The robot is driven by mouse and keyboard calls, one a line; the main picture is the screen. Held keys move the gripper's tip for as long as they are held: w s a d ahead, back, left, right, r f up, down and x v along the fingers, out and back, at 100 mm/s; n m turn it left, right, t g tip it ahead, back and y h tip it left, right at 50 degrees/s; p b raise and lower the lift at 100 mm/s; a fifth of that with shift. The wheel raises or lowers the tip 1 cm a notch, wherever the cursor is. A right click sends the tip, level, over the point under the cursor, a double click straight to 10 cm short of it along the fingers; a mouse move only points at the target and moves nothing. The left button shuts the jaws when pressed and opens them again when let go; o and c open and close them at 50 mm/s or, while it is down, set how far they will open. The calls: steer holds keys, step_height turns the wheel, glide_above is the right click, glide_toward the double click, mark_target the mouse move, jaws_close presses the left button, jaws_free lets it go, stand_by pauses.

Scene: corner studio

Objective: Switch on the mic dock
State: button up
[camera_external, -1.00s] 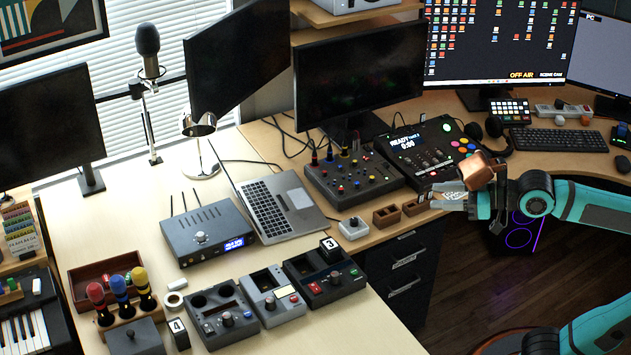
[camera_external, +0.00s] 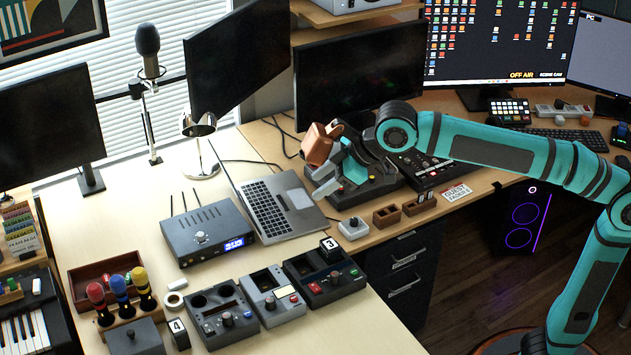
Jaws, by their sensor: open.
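Three dark and grey desk units stand in a row at the front of the light wooden desk. The left one, with two round wells and knobs (camera_external: 222,311), looks most like the mic dock, but I cannot read its label. Beside it are a grey unit with a square well and red button (camera_external: 273,297) and a black unit with red and green buttons (camera_external: 325,277). My gripper (camera_external: 338,188) is open and empty over the knobbed mixer (camera_external: 372,190), well behind and right of these units. Its fingers point down to the left and hide much of the mixer; contact is unclear.
A laptop (camera_external: 262,207) and a grey box with a blue display (camera_external: 208,232) stand left of my gripper. A small white knob box (camera_external: 353,228) and brown holders (camera_external: 387,215) line the desk edge. Red, blue and yellow microphones (camera_external: 119,293) stand at front left.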

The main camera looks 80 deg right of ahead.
steer(key=w+a+f+n+g, duration=0.1)
steer(key=w+a+f+g, duration=0.15)
steer(key=w, duration=0.55)
steer(key=w+a+f+n+g, duration=0.15)
steer(key=w+a+f, duration=0.25)
steer(key=w, duration=0.4)
steer(key=n+g, duration=0.3)
steer(key=g, duration=0.3)
glide_toward(208, 328)
steer(key=shift+m, duration=0.25)
steer(key=f, duration=0.5)
steer(key=a+f, duration=0.1)
steer(key=f, duration=0.1)
steer(key=shift+s+f, duration=0.2)
steer(key=shift+s, duration=0.2)
steer(key=c, duration=0.7)
steer(key=shift+s+t+h, duration=0.15)
steer(key=shift+t+h, duration=0.65)
steer(key=o, duration=0.7)
steer(key=shift+r, duration=0.1)
